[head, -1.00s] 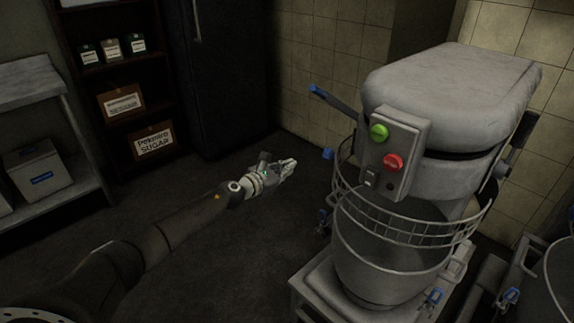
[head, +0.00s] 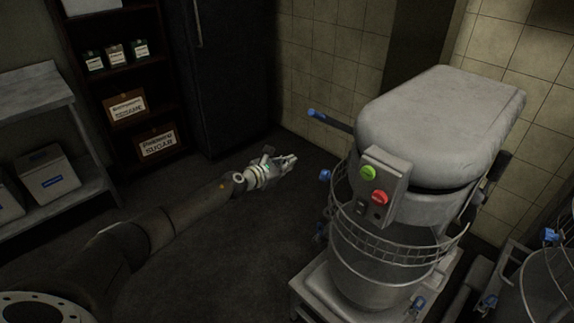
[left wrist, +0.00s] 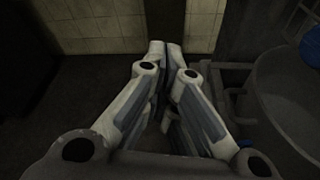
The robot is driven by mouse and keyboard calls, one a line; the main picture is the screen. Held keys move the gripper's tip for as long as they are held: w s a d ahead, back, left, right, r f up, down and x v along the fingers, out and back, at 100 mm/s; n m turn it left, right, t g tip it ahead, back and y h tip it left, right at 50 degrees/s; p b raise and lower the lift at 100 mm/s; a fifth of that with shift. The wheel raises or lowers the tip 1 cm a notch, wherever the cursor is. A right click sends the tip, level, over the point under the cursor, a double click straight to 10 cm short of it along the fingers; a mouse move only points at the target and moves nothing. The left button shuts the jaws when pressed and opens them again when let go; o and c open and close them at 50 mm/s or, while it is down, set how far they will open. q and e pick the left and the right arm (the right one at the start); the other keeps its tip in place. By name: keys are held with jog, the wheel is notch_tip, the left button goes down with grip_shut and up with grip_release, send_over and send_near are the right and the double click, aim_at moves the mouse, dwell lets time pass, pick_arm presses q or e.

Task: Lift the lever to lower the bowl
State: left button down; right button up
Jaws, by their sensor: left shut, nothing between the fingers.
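The grey mixer (head: 440,120) stands right of centre in the head view. A dark lever with a blue grip (head: 319,115) sticks out from its left side, sloping up to the left. The metal bowl (head: 375,268) sits under the mixer head, partly behind the wire guard (head: 400,250). My left gripper (head: 292,160) is shut and empty over the floor, left of the mixer. It is apart from the lever and lower in the picture. In the left wrist view my left gripper (left wrist: 166,48) has its fingertips together. My right gripper is not in view.
A smaller blue knob (head: 325,175) is below the lever. Another bowl (head: 550,285) stands at the right edge. Shelves with boxes (head: 158,145), a dark cabinet (head: 230,75) and a tiled wall (head: 330,60) lie behind. The floor around my left arm is clear.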

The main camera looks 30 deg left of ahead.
pick_arm(q)
jog(key=w+d+r+p, duration=0.1)
jog(key=w+r+p, duration=0.1)
jog(key=r+p, duration=0.3)
jog(key=w+r+p, duration=0.3)
jog(key=r+p, duration=0.3)
jog(key=r, duration=0.4)
jog(key=shift+d, duration=0.4)
jog(key=shift+r, duration=0.1)
